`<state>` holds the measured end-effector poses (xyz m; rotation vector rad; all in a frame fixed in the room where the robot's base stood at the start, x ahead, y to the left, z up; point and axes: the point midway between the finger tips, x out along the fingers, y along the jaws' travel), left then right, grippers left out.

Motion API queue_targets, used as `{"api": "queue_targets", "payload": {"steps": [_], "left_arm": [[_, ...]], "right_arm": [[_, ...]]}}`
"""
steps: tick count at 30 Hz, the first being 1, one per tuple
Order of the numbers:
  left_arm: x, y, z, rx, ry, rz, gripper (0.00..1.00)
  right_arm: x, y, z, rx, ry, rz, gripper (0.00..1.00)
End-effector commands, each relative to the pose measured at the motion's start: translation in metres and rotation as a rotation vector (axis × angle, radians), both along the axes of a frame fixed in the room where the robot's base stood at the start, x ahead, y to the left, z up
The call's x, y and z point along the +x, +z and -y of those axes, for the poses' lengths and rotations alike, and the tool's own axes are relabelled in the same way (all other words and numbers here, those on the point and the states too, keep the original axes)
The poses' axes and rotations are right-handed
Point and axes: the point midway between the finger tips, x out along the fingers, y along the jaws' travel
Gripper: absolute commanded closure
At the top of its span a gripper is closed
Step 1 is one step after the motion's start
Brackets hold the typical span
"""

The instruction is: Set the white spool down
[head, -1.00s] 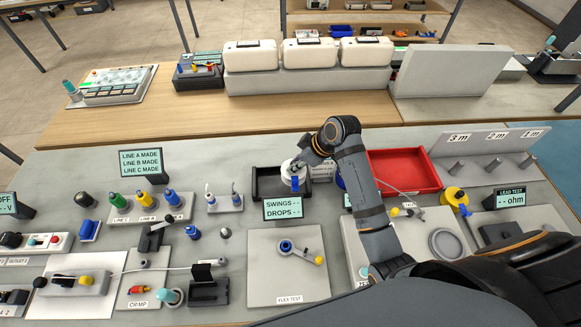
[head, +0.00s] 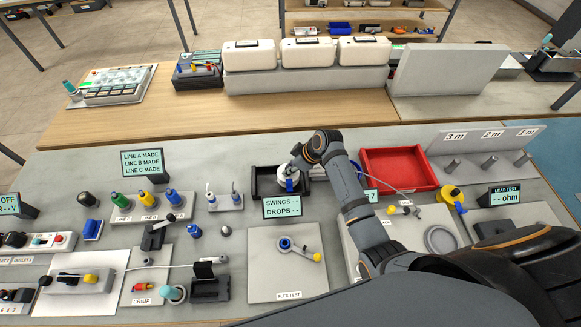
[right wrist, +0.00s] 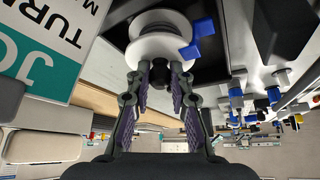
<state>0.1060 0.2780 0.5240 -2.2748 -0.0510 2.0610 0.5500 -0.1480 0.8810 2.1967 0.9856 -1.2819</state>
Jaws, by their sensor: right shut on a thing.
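The white spool (head: 287,180), with a blue clip on it, is at the black open tray (head: 262,181) behind the swings/drops display. In the right wrist view the spool (right wrist: 165,50) shows its white flanges and the blue clip (right wrist: 200,40). My right gripper (right wrist: 160,70) is shut on the spool, its fingertips closed about a dark hub at the spool's near face. In the head view the right gripper (head: 296,160) reaches in over the tray from the right. Whether the spool touches the tray floor cannot be told. My left gripper is not in view.
A red tray (head: 398,170) lies empty-looking right of my arm. The swings/drops display (head: 282,206) stands in front of the black tray. A yellow spool (head: 453,196) stands by the lead test display (head: 507,193). White cases (head: 306,53) stand at the back.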

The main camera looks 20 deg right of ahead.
Motion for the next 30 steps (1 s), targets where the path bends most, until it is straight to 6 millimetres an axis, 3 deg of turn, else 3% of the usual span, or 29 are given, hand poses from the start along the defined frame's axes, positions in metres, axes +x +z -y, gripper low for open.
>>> {"api": "queue_targets", "payload": {"steps": [2,3,7,19,30], "left_arm": [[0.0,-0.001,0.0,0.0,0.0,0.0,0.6],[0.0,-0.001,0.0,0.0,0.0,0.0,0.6],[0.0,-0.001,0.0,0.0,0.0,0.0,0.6],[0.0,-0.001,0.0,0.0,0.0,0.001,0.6],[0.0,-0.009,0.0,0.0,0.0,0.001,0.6]], "right_arm": [[0.0,-0.003,0.0,0.0,0.0,0.0,1.0],[0.0,-0.002,0.0,0.0,0.0,0.0,0.74],[0.0,-0.002,0.0,0.0,0.0,0.0,0.56],[-0.002,0.007,0.004,-0.001,-0.001,0.001,0.56],[-0.03,0.08,0.035,-0.004,0.001,0.002,0.56]]}}
